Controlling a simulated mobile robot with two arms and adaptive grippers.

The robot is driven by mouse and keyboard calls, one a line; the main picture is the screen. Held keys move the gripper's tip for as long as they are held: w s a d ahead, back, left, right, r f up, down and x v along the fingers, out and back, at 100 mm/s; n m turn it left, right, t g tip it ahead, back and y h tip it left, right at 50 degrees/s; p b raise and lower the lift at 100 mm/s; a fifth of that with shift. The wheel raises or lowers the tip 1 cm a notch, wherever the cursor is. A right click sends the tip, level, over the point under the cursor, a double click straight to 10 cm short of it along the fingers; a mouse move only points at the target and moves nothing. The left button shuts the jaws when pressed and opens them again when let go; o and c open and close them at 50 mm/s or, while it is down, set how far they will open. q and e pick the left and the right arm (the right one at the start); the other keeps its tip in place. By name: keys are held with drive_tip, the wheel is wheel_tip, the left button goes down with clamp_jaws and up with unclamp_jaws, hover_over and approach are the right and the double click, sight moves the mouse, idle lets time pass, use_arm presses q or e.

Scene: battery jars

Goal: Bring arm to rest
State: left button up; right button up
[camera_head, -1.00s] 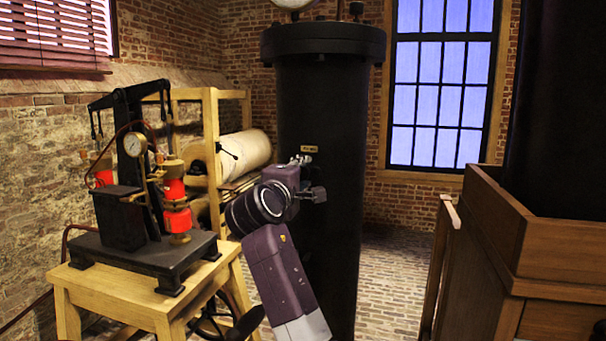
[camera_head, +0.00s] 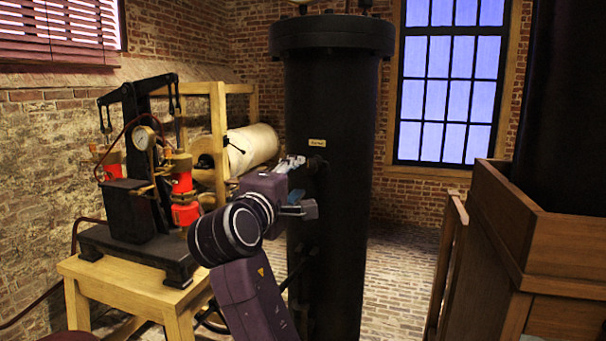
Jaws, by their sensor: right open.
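My right gripper (camera_head: 303,188) is in the middle of the camera_head view, at the end of my purple and black arm, which rises from the bottom. Its fingers stand apart, with nothing between them. It shows in front of a tall black cylinder (camera_head: 335,235); I cannot tell how far it is from the cylinder. My left gripper is not in view.
A black apparatus with a gauge (camera_head: 144,137) and red jars (camera_head: 185,213) stands on a wooden table (camera_head: 130,286) at the left. A wooden frame (camera_head: 219,125) with a pale roll (camera_head: 255,147) is behind. A wooden cabinet (camera_head: 565,250) stands right. Brick floor (camera_head: 400,270) is clear between.

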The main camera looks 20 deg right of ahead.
drive_tip(key=shift+s+a, duration=0.3)
drive_tip(key=shift+s, duration=0.25)
